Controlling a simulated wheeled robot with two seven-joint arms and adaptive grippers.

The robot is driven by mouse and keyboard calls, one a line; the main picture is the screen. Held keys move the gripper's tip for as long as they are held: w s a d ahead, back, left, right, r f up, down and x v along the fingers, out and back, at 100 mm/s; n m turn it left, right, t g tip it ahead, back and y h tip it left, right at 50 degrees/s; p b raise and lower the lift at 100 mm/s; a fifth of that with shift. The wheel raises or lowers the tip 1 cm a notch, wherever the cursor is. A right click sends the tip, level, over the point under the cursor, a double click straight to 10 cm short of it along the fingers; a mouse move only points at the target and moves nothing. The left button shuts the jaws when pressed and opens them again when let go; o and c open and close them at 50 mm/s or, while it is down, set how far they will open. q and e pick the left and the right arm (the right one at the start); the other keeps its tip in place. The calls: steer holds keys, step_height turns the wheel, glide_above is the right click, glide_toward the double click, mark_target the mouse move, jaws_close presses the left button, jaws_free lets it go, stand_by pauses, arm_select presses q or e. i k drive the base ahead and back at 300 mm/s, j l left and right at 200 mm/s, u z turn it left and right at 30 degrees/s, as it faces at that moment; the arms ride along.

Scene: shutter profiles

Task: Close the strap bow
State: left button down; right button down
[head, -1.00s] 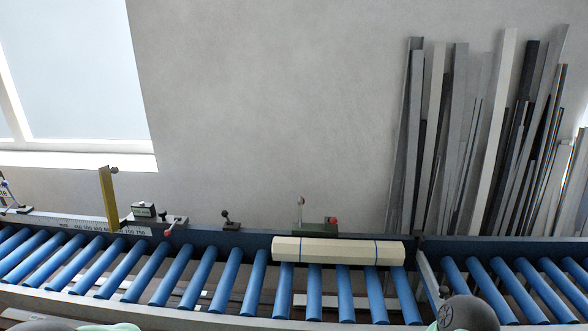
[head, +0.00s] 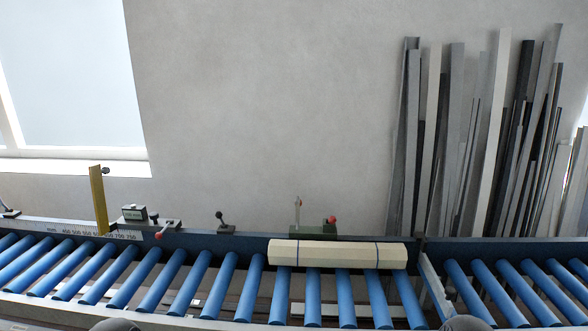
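A cream bundle of long profiles (head: 325,254) lies across the blue rollers, against the back rail. Two thin dark blue bands run around it. I cannot tell for certain which part is the strap bow. A yellow upright plate (head: 98,200) stands at the left on the back rail, beside the length scale. A small dark green unit with a red knob (head: 318,229) and a thin upright pin sits on the rail behind the bundle. Neither of my grippers is in view; only dark rounded parts of my arms show at the bottom edge.
The roller conveyor (head: 190,283) spans the picture, with free rollers left of the bundle. A pale crosswise bar (head: 436,288) stands right of it. Small levers (head: 225,225) and a small box (head: 134,213) sit along the back rail. Several long profiles (head: 455,140) lean on the wall.

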mark_target(297, 214)
steer(key=i+l+u, duration=0.1)
steer(key=u, duration=0.35)
steer(key=i+l+u, duration=0.2)
steer(key=u, duration=0.25)
